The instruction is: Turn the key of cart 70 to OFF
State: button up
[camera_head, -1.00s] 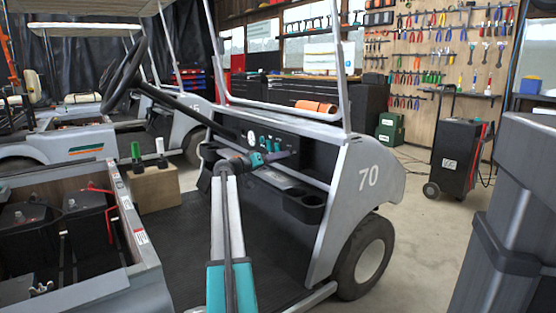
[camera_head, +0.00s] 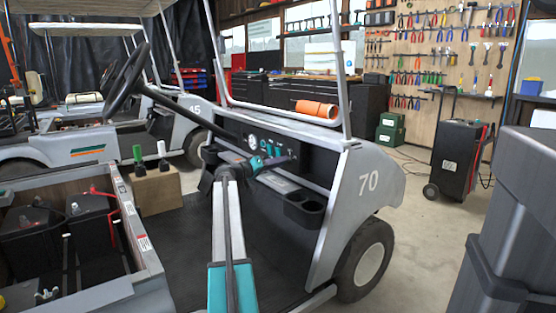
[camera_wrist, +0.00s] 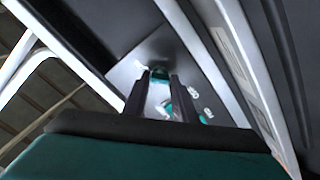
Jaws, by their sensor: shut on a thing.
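Cart 70 (camera_head: 352,206) is a grey golf cart, marked with a white 70 on its side. Its dark dash panel (camera_head: 240,132) carries a round gauge and several teal items. My gripper (camera_head: 291,158) reaches across the cart to the right part of the dash. In the wrist view my gripper (camera_wrist: 161,80) has its two dark fingers closed around a small teal key (camera_wrist: 159,72) at a light grey plate (camera_wrist: 130,72).
The steering wheel (camera_head: 124,75) and its column are left of my arm. Cup holders (camera_head: 305,209) sit below my gripper. A roof post (camera_head: 343,70) rises behind it. A large dark grey block (camera_head: 515,220) fills the right foreground. Open floor (camera_head: 415,235) lies between.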

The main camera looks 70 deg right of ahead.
jog(key=n+p, duration=0.4)
jog(key=p, duration=0.2)
jog(key=n+p, duration=0.5)
jog(key=p, duration=0.1)
jog(key=shift+d+r, duration=0.15)
jog(key=shift+r, duration=0.05)
jog(key=shift+f+n, duration=0.1)
jog(key=shift+n, duration=0.2)
jog(key=o, duration=1)
jog(key=shift+o, duration=0.2)
jog(key=shift+w+a+f, duration=0.1)
jog(key=shift+a, duration=0.1)
jog(key=p+v, duration=0.2)
jog(key=v, duration=1.1)
jog(key=shift+a+p, duration=0.2)
jog(key=shift+p, duration=0.1)
jog(key=shift+w, duration=0.1)
